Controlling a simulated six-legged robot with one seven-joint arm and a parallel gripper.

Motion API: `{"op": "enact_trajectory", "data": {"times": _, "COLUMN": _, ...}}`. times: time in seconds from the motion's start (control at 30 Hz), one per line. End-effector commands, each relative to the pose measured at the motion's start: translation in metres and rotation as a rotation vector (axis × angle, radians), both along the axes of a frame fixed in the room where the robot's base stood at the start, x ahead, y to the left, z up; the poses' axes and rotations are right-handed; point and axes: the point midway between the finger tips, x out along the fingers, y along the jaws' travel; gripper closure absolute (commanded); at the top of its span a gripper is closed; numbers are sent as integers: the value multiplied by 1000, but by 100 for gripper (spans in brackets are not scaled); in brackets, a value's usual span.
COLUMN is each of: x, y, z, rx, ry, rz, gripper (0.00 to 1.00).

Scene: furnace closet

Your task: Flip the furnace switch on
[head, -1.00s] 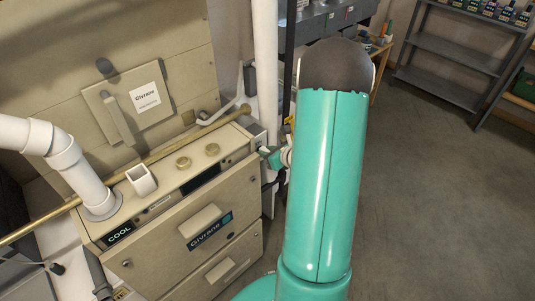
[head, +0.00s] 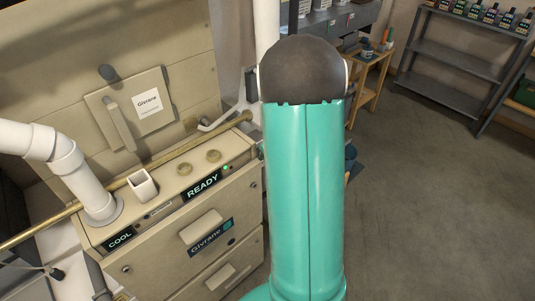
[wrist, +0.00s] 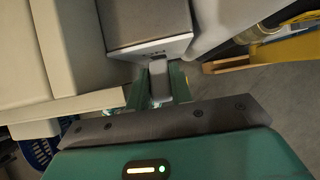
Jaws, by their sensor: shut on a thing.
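The furnace (head: 160,240) is a beige cabinet at the left of the head view. Its READY panel (head: 202,186) is lit, with a small green light (head: 225,168) beside it. In the wrist view, a grey box (wrist: 148,22) carries a pale switch lever (wrist: 158,68). My gripper (wrist: 158,84) is shut on this lever, its teal fingers on either side. In the head view my arm hides the gripper, the lever and the right end of the furnace.
A brass pipe (head: 155,157) runs along the furnace's back edge, and a white pipe (head: 65,160) rises at its left. Grey shelves (head: 455,62) and a small wooden table (head: 368,70) stand behind. The floor at right (head: 440,200) is clear.

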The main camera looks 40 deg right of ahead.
Motion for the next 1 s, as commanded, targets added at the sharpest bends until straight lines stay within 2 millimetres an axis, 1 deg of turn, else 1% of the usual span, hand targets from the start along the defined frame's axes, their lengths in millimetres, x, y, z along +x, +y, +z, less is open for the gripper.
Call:
{"op": "enact_trajectory", "data": {"times": 0.53, "x": 0, "y": -1, "z": 0, "rx": 0, "ry": 22, "rz": -2, "gripper": 100}}
{"op": "enact_trajectory", "data": {"times": 0.57, "x": 0, "y": -1, "z": 0, "rx": 0, "ry": 22, "rz": -2, "gripper": 76}}
{"op": "enact_trajectory", "data": {"times": 0.6, "x": 0, "y": -1, "z": 0, "rx": 0, "ry": 22, "rz": -2, "gripper": 69}}
{"op": "enact_trajectory", "data": {"times": 0.87, "x": 0, "y": 0, "z": 0, "rx": 0, "ry": 21, "rz": -1, "gripper": 69}}
{"op": "enact_trajectory", "data": {"times": 1.0, "x": -2, "y": 0, "z": 7, "rx": -1, "ry": 20, "rz": -1, "gripper": 69}}
